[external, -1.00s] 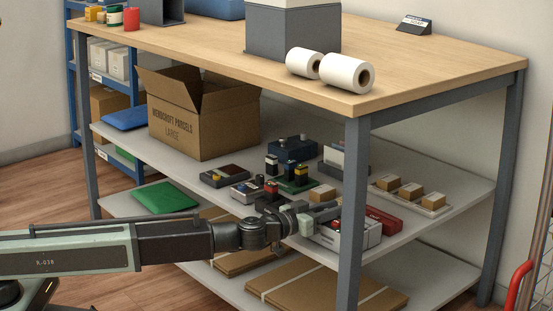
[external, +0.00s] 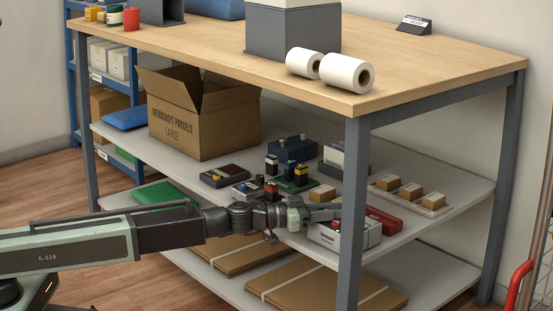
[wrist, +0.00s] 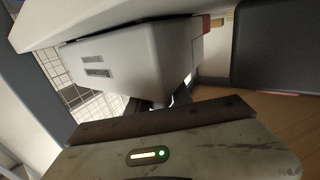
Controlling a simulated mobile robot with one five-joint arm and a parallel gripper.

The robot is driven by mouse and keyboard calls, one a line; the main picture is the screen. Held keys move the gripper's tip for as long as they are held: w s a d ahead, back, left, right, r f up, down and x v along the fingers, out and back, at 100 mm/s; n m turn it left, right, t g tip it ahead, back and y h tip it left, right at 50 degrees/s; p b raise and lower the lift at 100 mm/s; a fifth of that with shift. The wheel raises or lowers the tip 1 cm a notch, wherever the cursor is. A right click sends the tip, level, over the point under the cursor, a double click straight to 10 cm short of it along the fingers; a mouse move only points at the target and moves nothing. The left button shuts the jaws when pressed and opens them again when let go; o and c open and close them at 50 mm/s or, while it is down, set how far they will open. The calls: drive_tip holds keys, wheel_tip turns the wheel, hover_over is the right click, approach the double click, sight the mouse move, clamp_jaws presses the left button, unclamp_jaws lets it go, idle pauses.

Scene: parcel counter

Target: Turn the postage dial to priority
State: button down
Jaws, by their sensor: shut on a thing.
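The grey-white postage machine (external: 362,233) stands at the front edge of the middle shelf, behind the table leg. Small red and green marks show on its top. My gripper (external: 330,213) reaches in from the left, at the top of the machine, and is shut on the postage dial. The dial itself is hidden by the jaws, so its setting cannot be read. In the wrist view the machine's pale casing (wrist: 130,50) fills the upper middle, with two small dark labels too blurred to read. The dark fingers (wrist: 158,104) show only partly, against its lower edge.
The table leg (external: 350,190) stands close to my gripper. Small electronic items (external: 292,180) and a dark blue box (external: 293,149) lie behind on the shelf. A red item (external: 385,221) lies beside the machine. A tray of small parcels (external: 412,195) is to the right.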

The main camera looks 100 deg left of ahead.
drive_tip(key=c, duration=1.4)
unclamp_jaws()
drive_tip(key=shift+c, duration=0.2)
